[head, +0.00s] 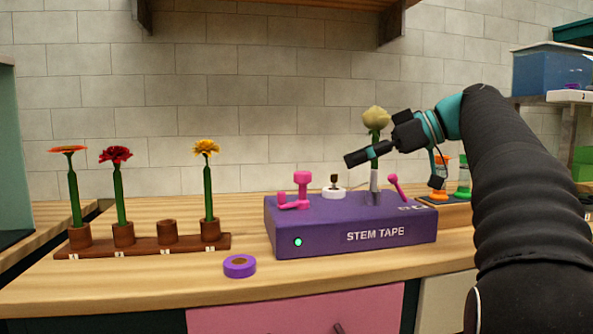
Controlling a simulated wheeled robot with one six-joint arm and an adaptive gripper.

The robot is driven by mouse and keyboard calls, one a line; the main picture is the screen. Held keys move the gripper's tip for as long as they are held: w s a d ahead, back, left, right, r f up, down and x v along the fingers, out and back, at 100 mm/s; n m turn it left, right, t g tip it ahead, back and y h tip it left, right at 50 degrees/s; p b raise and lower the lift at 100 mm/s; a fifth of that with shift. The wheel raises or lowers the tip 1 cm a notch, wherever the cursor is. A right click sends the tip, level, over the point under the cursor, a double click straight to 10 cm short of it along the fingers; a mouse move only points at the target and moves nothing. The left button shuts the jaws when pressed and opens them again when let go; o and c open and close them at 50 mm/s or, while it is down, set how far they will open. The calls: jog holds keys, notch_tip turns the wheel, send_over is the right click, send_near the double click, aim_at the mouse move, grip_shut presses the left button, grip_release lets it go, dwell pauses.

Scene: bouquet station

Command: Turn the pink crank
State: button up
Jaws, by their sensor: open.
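The pink crank (298,190) stands on the left part of the top of the purple STEM TAPE box (348,236). It has a low arm with a taller knob at its right end and a short post at its left end. My gripper (352,159) is above the box, to the right of and higher than the crank, apart from it. It points left and slightly down and is open. A pale yellow flower (375,118) stands upright in the box, its stem partly hidden by my gripper. A pink lever (397,187) leans at the box's right end.
A white round piece (334,192) sits on the box between crank and flower. A purple tape roll (239,266) lies on the wooden counter (330,278) in front. A brown rack (142,247) holds three flowers at left. Orange and green items (440,180) stand at right.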

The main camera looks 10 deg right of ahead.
aim_at(307, 172)
jog(key=shift+n+y, duration=0.3)
jog(key=shift+n, duration=0.2)
jog(key=x, duration=0.8)
jog(key=w+x, duration=0.1)
jog(key=x, duration=0.3)
jog(key=shift+w+d+r+b, duration=0.1)
jog(key=shift+w+r+b, duration=0.05)
jog(key=shift+r+b, duration=0.2)
jog(key=c, duration=1.1)
